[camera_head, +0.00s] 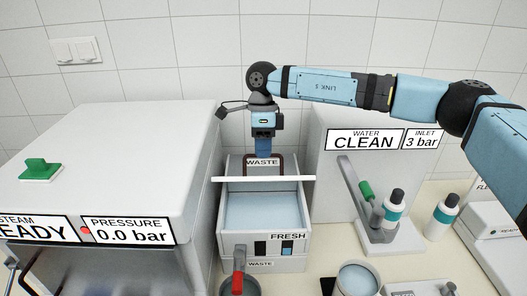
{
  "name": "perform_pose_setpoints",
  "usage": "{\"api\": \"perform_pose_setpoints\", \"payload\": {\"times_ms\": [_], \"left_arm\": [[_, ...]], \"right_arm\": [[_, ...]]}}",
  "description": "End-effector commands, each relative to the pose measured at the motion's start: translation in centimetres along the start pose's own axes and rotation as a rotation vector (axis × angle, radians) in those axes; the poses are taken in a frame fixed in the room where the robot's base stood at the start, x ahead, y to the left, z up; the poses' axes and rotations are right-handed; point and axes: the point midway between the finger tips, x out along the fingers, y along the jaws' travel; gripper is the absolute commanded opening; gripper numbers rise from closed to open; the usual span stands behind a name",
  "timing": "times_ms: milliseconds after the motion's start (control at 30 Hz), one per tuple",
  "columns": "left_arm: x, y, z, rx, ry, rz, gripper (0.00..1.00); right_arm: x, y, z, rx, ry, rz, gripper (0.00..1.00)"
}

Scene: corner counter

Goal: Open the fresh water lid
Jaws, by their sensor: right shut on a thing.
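The fresh water tank (305,215) is a white box with a FRESH label on its front, and its top is uncovered. Pale blue water (262,210) shows inside. A thin white lid edge (225,179) runs across the back of the opening and is wider than the tank. My right gripper (263,155) points down behind this edge, at the back of the tank. It is shut on the dark red-brown handle (282,165), though the fingertips are partly hidden. A WASTE label shows between the handle's sides. My left gripper is not in view.
A large white steam machine (130,140) stands close on the left. A CLEAN water unit (335,170) with a green-gripped lever (365,192) is on the right. Bottles (393,208) and a cup (357,279) stand nearby. A red-handled item (239,268) is in front.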

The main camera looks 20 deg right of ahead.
Motion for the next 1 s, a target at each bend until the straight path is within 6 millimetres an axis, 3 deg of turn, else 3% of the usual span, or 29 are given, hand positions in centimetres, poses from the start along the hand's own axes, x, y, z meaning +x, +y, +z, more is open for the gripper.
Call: {"api": "perform_pose_setpoints", "payload": {"times_ms": [233, 300, 367, 767, 1000], "left_arm": [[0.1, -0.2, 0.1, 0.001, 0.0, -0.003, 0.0], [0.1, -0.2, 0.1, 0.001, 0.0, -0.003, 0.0], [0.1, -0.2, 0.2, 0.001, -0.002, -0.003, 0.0], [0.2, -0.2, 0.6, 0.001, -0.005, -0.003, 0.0], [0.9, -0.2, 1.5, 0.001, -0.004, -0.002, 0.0]], "right_arm": [[0.5, -0.2, -0.2, 0.005, 0.005, 0.0, 0.0], [0.6, -0.2, -0.2, 0.005, 0.005, 0.0, 0.22], [0.5, -0.2, -0.2, 0.005, 0.004, 0.0, 0.35], [-0.6, -0.2, 0.0, 0.002, 0.0, -0.001, 0.36], [-5.2, -0.4, 0.0, 0.004, -0.001, -0.002, 0.36]]}}
